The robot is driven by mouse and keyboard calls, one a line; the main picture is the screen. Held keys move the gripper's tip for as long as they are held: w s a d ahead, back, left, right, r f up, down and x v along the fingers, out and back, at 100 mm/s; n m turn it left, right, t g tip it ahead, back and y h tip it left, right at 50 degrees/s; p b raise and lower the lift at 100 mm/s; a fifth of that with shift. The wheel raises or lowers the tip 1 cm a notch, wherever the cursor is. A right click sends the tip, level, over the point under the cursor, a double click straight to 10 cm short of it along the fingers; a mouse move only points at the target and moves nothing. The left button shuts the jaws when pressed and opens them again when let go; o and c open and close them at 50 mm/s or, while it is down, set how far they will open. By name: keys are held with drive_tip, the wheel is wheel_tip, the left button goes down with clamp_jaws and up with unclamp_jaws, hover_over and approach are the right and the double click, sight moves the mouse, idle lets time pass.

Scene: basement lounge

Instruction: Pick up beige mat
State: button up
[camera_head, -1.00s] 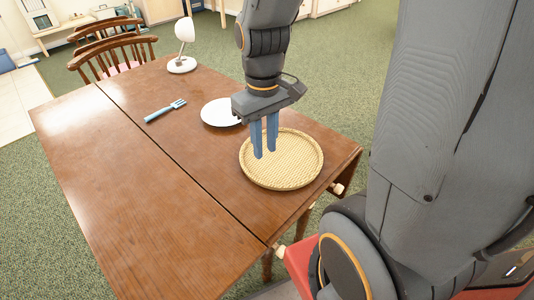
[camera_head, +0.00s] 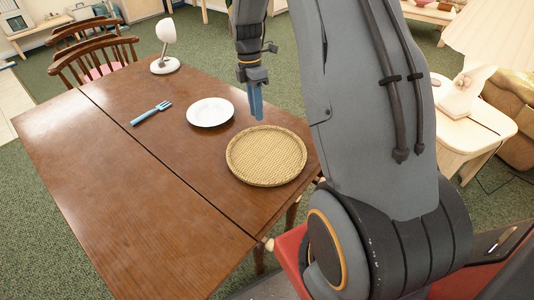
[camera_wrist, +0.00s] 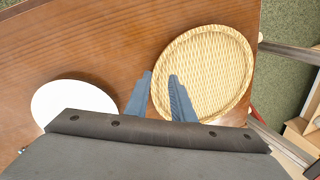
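The beige mat (camera_head: 266,156) is a round, woven, tray-like piece with a raised rim. It lies flat and empty on the wooden table near its right end. It also shows in the wrist view (camera_wrist: 206,68), right of centre. My gripper (camera_head: 257,118) points down near the mat's far edge in the head view. In the wrist view its two blue fingers (camera_wrist: 160,76) are apart with an empty gap between them. The right finger overlaps the mat's left rim in that view. I see no contact with the mat, and the exact height is unclear.
A white plate (camera_head: 210,112) lies left of the mat and close to my gripper. A blue fork (camera_head: 151,112) and a white lamp (camera_head: 165,45) are farther left. The front of the wooden table (camera_head: 130,200) is clear. Chairs (camera_head: 95,55) stand behind it.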

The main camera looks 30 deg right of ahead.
drive_tip(key=shift+s+f+p, duration=0.2)
drive_tip(key=shift+f+p, duration=0.2)
drive_tip(key=shift+f, duration=0.95)
drive_tip(key=shift+s+f+p, duration=0.15)
drive_tip(key=shift+f+p, duration=0.2)
drive_tip(key=shift+f, duration=1)
clamp_jaws()
